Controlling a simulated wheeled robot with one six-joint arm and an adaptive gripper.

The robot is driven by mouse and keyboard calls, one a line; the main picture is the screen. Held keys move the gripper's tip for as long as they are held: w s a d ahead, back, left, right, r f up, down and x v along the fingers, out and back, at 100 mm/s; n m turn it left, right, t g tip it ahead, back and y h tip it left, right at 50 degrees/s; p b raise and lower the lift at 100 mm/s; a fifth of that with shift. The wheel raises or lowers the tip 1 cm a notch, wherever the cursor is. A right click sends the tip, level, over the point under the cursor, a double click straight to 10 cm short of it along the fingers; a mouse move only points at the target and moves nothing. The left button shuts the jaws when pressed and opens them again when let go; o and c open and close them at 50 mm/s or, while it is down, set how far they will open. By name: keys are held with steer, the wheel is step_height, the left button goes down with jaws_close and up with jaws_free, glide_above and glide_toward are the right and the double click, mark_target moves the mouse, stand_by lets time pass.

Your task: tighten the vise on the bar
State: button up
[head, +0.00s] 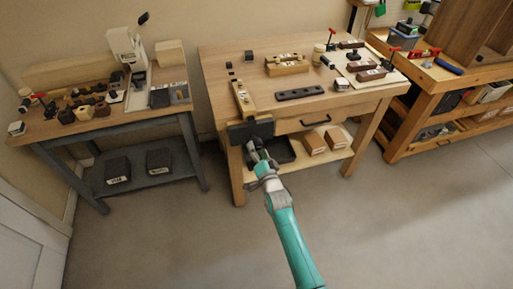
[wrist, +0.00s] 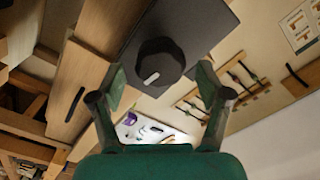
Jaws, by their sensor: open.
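The vise shows as a dark square jaw plate (head: 262,129) on the front left edge of the middle wooden bench. In the wrist view its plate (wrist: 208,22) carries a round black knob (wrist: 157,66) with a white mark. My gripper (head: 258,153) is just in front of and below the plate. In the wrist view my open gripper (wrist: 162,80) has one finger on each side of the knob, with gaps showing. I cannot make out the bar for certain; a long wooden piece (head: 243,97) lies on the bench top behind the plate.
The middle bench (head: 225,75) holds a black strip with holes (head: 299,93) and wooden blocks (head: 287,66). A black tray (head: 279,149) and boxes (head: 313,144) sit on its lower shelf. A drawer handle (head: 315,121) projects at the front. The floor in front is clear.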

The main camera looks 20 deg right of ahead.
steer(key=shift+s, duration=2.85)
steer(key=shift+w+n, duration=1.15)
steer(key=shift+n, duration=1.95)
steer(key=shift+w+n, duration=1.2)
steer(key=shift+n, duration=1.9)
steer(key=shift+w+n, duration=1.15)
steer(key=shift+n, duration=1.95)
steer(key=c, duration=1)
steer(key=shift+m, duration=1.7)
